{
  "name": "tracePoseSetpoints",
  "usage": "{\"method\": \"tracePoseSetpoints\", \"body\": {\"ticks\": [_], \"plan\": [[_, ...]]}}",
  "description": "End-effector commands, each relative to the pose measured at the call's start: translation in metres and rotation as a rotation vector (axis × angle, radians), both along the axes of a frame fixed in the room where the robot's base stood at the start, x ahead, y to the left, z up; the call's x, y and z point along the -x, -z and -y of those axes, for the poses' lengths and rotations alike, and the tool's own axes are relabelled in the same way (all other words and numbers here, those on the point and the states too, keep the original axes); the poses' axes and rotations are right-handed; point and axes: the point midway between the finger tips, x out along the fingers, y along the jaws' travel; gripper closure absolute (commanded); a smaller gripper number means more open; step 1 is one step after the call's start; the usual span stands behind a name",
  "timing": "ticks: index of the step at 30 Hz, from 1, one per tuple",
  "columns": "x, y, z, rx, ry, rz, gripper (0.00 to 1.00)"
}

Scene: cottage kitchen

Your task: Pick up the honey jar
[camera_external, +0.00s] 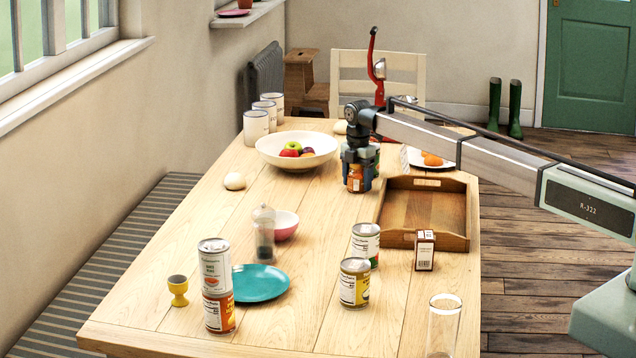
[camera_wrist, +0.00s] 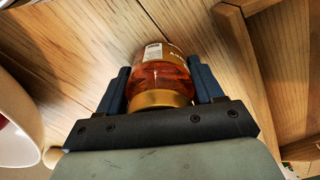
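The honey jar is an amber jar with a gold lid; in the wrist view the honey jar (camera_wrist: 160,78) lies between my two dark fingers, lid toward the palm. In the external view the honey jar (camera_external: 355,182) stands on the table (camera_external: 320,225), partly hidden by my gripper (camera_external: 360,180), which reaches down around it from above. The fingers flank the jar with little or no gap. I cannot tell whether they press on it or whether the jar is off the table.
A wooden tray (camera_external: 425,212) is close on the right, and a white fruit bowl (camera_external: 297,140) on the left. A can partly shows behind my gripper. Nearer stand a salt or pepper shaker (camera_external: 263,235), several cans (camera_external: 355,284), a teal plate (camera_external: 260,283) and a glass (camera_external: 443,325).

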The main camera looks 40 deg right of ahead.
Motion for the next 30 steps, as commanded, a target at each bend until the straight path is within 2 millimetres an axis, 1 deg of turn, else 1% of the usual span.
{"method": "tracePoseSetpoints", "body": {"ticks": [1, 2, 14, 23, 26, 30], "plan": [[0.0, 0.0, 0.0, 0.0, 0.0, 0.0, 0.4], [0.0, 0.0, 0.0, 0.0, 0.0, 0.0, 0.43], [0.0, 0.0, 0.0, 0.0, 0.0, 0.0, 0.81], [0.0, -0.002, 0.0, 0.0, 0.0, 0.001, 0.82], [0.0, -0.007, 0.0, 0.0, 0.0, 0.001, 0.82], [0.0, -0.02, 0.0, 0.0, 0.0, 0.002, 0.82]]}}
